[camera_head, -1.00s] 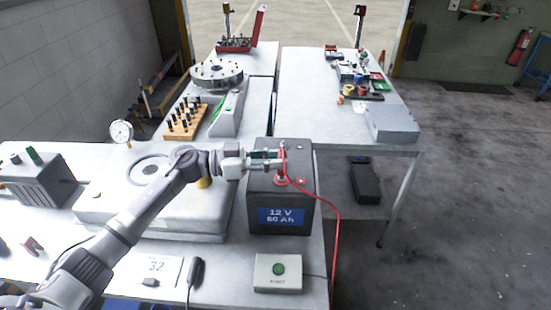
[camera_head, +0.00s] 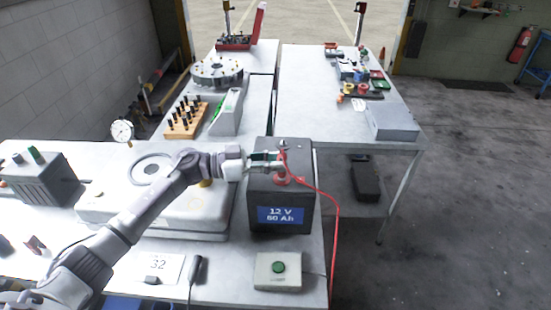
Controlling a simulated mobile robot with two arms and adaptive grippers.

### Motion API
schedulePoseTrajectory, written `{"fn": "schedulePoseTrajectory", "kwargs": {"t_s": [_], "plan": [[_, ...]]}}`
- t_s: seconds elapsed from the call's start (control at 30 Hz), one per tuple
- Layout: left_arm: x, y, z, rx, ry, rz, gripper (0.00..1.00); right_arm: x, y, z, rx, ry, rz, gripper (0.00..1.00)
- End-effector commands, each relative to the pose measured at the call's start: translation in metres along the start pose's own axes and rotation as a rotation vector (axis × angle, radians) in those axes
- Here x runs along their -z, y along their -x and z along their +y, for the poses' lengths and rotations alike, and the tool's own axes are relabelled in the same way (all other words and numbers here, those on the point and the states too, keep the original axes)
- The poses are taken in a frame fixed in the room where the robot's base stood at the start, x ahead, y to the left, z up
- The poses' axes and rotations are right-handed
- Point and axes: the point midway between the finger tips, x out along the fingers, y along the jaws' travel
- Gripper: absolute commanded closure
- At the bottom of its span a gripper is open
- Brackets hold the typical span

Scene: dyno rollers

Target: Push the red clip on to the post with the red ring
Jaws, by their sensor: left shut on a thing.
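The black battery (camera_head: 254,200) with a blue "12 V 60 Ah" label stands at the right end of the near table. The red ring (camera_head: 282,181) is on its top, near the front edge. My left gripper (camera_head: 281,162) reaches in from the left, low over the battery top, shut on the red clip (camera_head: 285,169). The clip is small and partly hidden by the fingers. It is right above the red ring, and I cannot tell whether it is around the post, which is hidden. A red cable (camera_head: 335,220) runs from it down to the right. My right gripper is not in view.
A grey box with a green button (camera_head: 278,273) stands in front of the battery. Left of the battery is a pale machine housing (camera_head: 190,222) under my arm. A second post (camera_head: 283,145) shows at the battery's back edge. Open floor lies to the right.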

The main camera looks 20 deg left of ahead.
Motion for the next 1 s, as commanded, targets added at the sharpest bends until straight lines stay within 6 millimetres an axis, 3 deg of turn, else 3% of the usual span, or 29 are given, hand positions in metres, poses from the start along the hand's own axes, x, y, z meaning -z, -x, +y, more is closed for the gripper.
{"fn": "schedulePoseTrajectory", "kwargs": {"t_s": [0.57, 0.6, 0.73, 1.0], "plan": [[-0.0085, 0.0003, -0.0002, 0.001, 0.000, 0.000, 1.00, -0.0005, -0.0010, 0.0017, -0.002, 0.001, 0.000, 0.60], [-0.0079, 0.0003, -0.0003, 0.001, -0.001, 0.000, 0.70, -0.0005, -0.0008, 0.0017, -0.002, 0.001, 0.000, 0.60], [-0.0078, 0.0002, -0.0002, 0.001, -0.001, 0.000, 0.49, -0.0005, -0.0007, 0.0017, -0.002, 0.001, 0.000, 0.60], [-0.0078, 0.0002, -0.0001, 0.001, -0.001, 0.000, 0.48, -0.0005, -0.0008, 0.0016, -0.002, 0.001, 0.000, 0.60]]}}
